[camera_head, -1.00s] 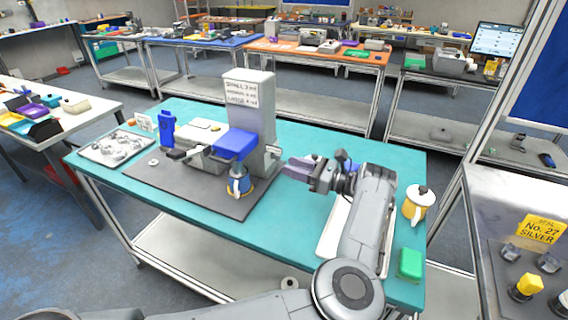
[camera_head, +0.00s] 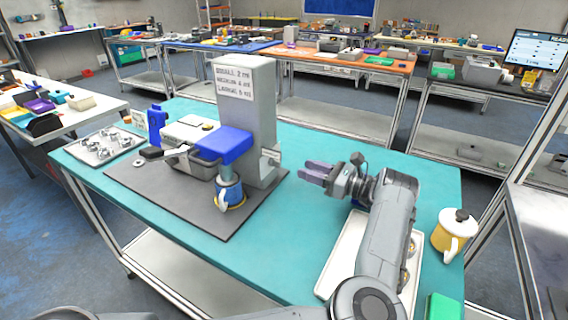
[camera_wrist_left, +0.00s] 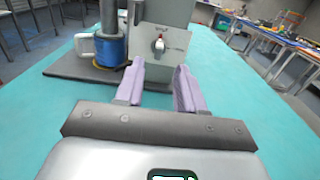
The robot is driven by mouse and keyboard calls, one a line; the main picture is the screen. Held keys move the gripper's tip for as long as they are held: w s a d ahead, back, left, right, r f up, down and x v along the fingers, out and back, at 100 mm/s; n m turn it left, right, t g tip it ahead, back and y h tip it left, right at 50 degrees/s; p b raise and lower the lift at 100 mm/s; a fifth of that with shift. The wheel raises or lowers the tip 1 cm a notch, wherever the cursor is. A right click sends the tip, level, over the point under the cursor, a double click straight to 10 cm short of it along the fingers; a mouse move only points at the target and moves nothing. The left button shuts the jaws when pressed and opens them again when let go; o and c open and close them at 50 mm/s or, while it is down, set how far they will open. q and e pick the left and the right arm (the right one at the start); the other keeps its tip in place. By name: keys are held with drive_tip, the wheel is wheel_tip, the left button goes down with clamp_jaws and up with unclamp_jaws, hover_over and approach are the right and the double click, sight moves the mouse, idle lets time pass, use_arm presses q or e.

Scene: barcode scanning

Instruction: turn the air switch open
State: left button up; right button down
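The air switch (camera_wrist_left: 159,45) is a small knob with a red part and a pale lever, on the side face of the grey machine (camera_wrist_left: 163,25). In the head view the switch (camera_head: 272,156) shows on the machine's right side. My left gripper (camera_head: 312,172) is to the right of the machine, its lilac fingers pointing toward it. In the left wrist view the gripper (camera_wrist_left: 158,80) is open and empty, with the switch ahead between the fingertips, apart from them. The right gripper is not in view.
A blue-and-white pitcher (camera_head: 229,193) stands under the machine's blue head (camera_head: 225,144) on a dark mat (camera_head: 160,195). A white tray (camera_head: 345,250) lies beneath my left arm, with a yellow pitcher (camera_head: 452,232) to its right. Teal table (camera_head: 300,225) is clear in front of the machine.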

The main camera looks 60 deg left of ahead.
sight(280, 160)
use_arm(q)
drive_tip(key=x, duration=0.9)
drive_tip(key=shift+d, duration=0.1)
clamp_jaws()
